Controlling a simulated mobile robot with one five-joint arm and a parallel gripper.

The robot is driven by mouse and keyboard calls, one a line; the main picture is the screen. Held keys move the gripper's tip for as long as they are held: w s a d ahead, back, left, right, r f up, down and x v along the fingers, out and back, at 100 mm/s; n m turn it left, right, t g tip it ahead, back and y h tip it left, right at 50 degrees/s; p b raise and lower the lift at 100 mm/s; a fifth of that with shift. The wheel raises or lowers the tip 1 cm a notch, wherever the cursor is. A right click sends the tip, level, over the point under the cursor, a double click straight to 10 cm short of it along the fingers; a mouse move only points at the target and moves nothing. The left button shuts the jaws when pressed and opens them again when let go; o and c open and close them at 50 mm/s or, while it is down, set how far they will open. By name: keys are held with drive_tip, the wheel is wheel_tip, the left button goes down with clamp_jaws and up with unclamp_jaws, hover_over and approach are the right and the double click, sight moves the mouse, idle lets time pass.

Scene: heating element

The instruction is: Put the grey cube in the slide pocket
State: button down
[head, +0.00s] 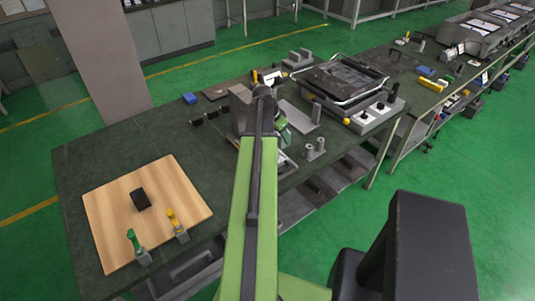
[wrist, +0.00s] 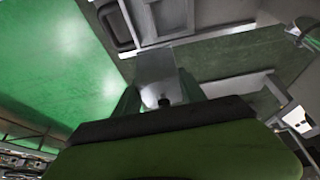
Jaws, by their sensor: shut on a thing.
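My gripper shows in the wrist view (wrist: 157,92), its two green fingers pointing away from the camera. A flat grey face, which looks like the grey cube (wrist: 155,66), fills the gap at the fingertips. The fingers are shut on it. In the head view the gripper (head: 281,128) is partly hidden behind my green arm, above the middle of the bench, and the held thing cannot be made out there. I cannot clearly tell the slide pocket. Grey metal parts (head: 298,115) lie just right of the gripper.
The heating device (head: 345,80) with a black top and knobs stands at the back right. Two grey cylinders (head: 314,149) stand near the right edge.

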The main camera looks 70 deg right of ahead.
drive_tip(key=w+f+b, duration=0.1)
drive_tip(key=w, duration=0.1)
drive_tip(key=w+a+f+b, duration=0.1)
drive_tip(key=w+f, duration=0.1)
drive_tip(key=w, duration=0.1)
drive_tip(key=shift+f, duration=0.2)
drive_tip(key=shift+w+a, duration=0.15)
drive_tip(key=shift+w, duration=0.1)
wheel_tip(320, 180, down, 4)
drive_tip(key=b, duration=0.4)
drive_tip(key=shift+f+b, duration=0.15)
drive_tip(key=shift+b, duration=0.15)
drive_tip(key=shift+r, duration=0.2)
drive_tip(key=shift+f, duration=0.1)
drive_tip(key=c, duration=0.7)
unclamp_jaws()
drive_tip(key=shift+o, duration=0.2)
